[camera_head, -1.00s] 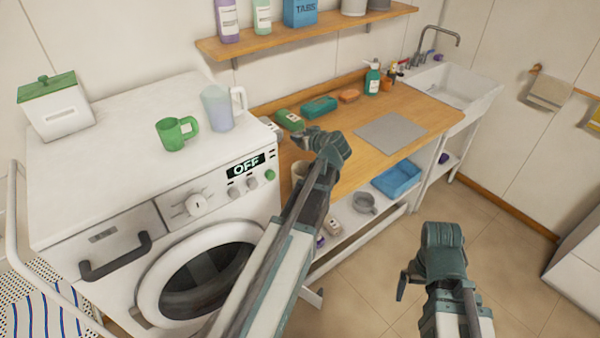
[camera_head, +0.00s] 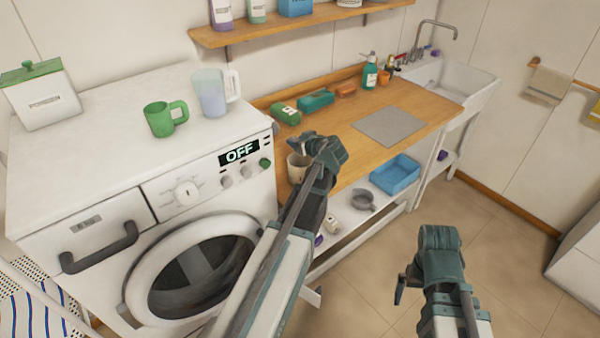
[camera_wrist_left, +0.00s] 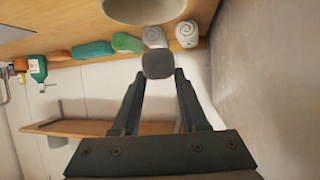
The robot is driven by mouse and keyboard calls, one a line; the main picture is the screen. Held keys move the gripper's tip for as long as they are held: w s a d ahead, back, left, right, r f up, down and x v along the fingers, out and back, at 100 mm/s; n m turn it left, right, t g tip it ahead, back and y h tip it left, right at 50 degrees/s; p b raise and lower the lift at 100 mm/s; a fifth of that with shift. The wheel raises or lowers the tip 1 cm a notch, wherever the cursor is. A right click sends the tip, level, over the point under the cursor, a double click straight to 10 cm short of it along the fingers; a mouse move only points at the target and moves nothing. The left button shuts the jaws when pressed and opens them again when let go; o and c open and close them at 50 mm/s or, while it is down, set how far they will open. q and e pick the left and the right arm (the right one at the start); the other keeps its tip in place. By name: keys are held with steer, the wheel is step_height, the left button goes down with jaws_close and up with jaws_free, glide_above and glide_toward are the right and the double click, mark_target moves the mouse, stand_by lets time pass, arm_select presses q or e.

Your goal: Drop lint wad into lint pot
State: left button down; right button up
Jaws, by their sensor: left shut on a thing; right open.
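A small dark grey lint wad (camera_wrist_left: 158,65) sits between the fingertips of my left gripper (camera_wrist_left: 158,75) in the left wrist view. My left gripper (camera_head: 303,146) is shut on it and hangs at the cream lint pot (camera_head: 299,168) in the head view. The pot stands at the wooden counter's left end, beside the washing machine. Its pale underside or rim (camera_wrist_left: 145,8) shows at the wrist view's top edge, just beyond the wad. The wad is hidden in the head view. My right gripper (camera_head: 402,289) is open and empty over the floor.
The washing machine (camera_head: 130,190) stands left, with a green mug (camera_head: 165,119) and a jug (camera_head: 211,93) on top. A wall shelf (camera_head: 300,23) hangs above.

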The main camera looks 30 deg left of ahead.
arm_select(q)
steer(key=shift+c, duration=1.8)
jaws_free()
steer(key=p+v, duration=0.6)
steer(key=v, duration=0.8)
steer(key=shift+w+a, duration=0.1)
